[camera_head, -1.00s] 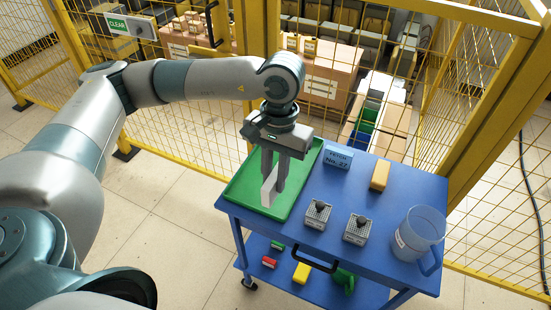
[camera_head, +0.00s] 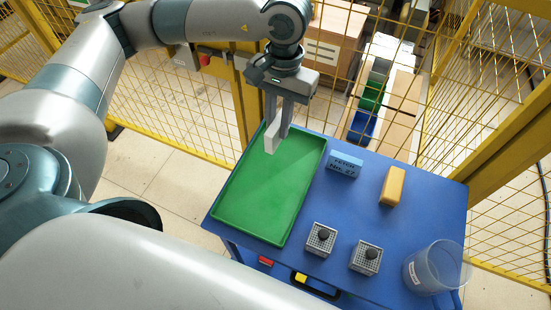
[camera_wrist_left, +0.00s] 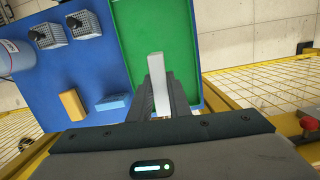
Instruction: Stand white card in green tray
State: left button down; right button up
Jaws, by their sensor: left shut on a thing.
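The white card (camera_head: 271,138) is upright between the fingers of my left gripper (camera_head: 278,122), which is shut on it. It also shows edge-on in the left wrist view (camera_wrist_left: 157,70), with the gripper fingers (camera_wrist_left: 158,95) on both sides. The green tray (camera_head: 255,205) lies on the left part of the blue cart top and is empty. The card is over the far end of the tray; I cannot tell whether its lower edge touches the tray floor. My right gripper is not in view.
On the blue cart (camera_head: 340,215), right of the tray, are a blue labelled block (camera_head: 344,165), a yellow block (camera_head: 392,186), two grey gridded blocks with black knobs (camera_head: 320,238) and a clear jug (camera_head: 436,267). Yellow mesh fencing (camera_head: 480,150) stands behind.

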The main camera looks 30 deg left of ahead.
pick_arm(q)
jog(key=shift+w, duration=0.15)
jog(key=shift+w+a, duration=0.1)
jog(key=shift+a, duration=0.05)
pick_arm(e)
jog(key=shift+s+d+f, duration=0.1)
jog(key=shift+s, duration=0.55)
